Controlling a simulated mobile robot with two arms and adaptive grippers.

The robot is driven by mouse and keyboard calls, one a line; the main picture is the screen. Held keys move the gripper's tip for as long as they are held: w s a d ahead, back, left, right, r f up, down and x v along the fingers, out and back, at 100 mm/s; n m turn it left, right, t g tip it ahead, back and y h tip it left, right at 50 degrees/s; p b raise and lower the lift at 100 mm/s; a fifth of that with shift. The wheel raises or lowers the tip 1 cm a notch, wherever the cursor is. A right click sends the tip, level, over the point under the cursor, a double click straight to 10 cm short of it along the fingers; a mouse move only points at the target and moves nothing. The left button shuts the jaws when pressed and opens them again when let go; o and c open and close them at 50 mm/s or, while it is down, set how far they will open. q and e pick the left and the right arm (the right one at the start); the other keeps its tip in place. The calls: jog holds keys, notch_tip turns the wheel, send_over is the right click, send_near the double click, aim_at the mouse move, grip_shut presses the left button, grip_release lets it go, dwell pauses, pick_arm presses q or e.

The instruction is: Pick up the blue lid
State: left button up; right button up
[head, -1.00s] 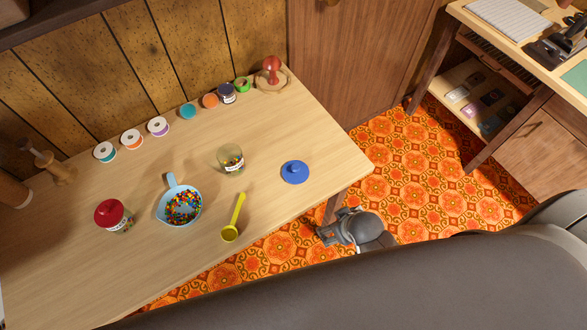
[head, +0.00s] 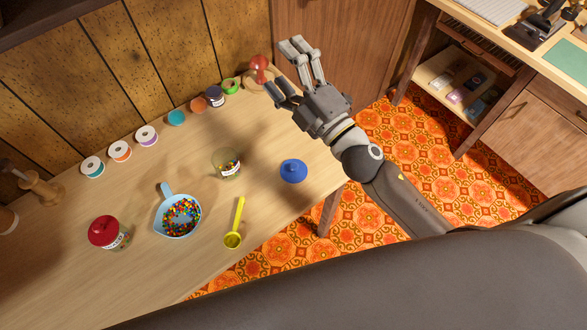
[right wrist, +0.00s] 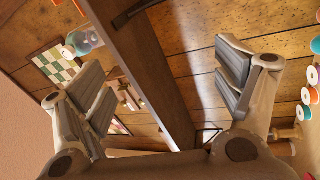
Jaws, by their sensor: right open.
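The blue lid (head: 293,171) lies on the wooden table (head: 130,270) near its right edge, with its round knob up. An open glass jar (head: 227,163) with a few coloured beads stands to its left. My right gripper (head: 287,66) is open and empty, raised over the table's far right corner, beyond the lid in the head view. In the right wrist view its spread fingers (right wrist: 165,90) face the wall and shelf; the lid is not seen there. My left gripper is not in view.
A light blue scoop (head: 180,216) of beads, a yellow spoon (head: 236,222) and a red-lidded jar (head: 105,232) stand left of the lid. Several thread spools (head: 147,136) line the back. A red-topped object (head: 259,69) is close to my right gripper. Table around the lid is clear.

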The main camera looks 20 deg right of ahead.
jog(key=s+a+r+n+g+y, duration=0.25)
jog(key=a+n+g+y, duration=0.25)
jog(key=a+n+y, duration=0.45)
jog(key=s+a+f+n+g+h, duration=0.2)
jog(key=s+f+n+g, duration=0.45)
jog(key=n, duration=0.65)
jog(key=n+g+h, duration=0.6)
jog(key=h, duration=0.5)
send_near(295, 166)
jog(key=x, duration=0.4)
jog(key=shift+s+f, duration=0.15)
jog(key=shift+f, duration=0.1)
jog(key=shift+p+x, duration=0.45)
jog(key=shift+x, duration=0.4)
jog(key=x, duration=0.4)
jog(key=shift+w+a+p, duration=0.2)
jog(key=shift+w+p, duration=0.05)
jog(key=shift+p, duration=0.15)
